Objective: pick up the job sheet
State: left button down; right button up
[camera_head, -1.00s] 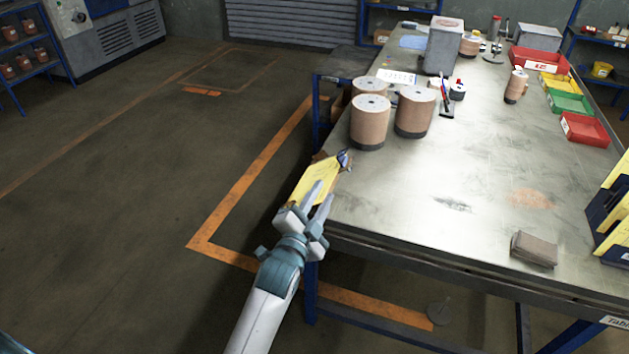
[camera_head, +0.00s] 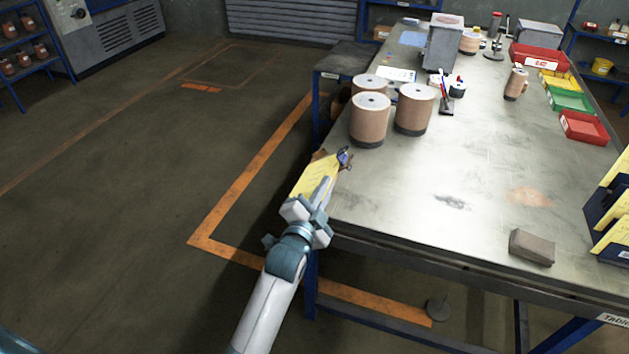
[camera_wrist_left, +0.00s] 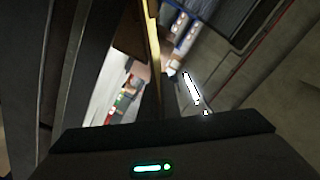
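The job sheet (camera_head: 314,177) is a yellow sheet on a brown board with a dark blue clip at its far end. It sticks out over the left edge of the table (camera_head: 440,180). My left gripper (camera_head: 324,196) is at the near end of the sheet, its fingers apart and partly overlapping it in the head view. In the left wrist view the board (camera_wrist_left: 153,45) shows nearly edge-on as a thin yellow-brown strip, with a gap to its left. Contact with the fingers cannot be told. My right gripper is out of view.
Several brown rolls (camera_head: 370,120) stand on the table beyond the sheet. A grey block (camera_head: 532,247) lies near the front edge, and a blue rack (camera_head: 600,215) with yellow sheets stands at the right. Coloured bins (camera_head: 584,127) line the far right. Floor left of the table is clear.

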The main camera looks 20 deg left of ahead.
pick_arm(q)
jog(key=shift+r, duration=0.1)
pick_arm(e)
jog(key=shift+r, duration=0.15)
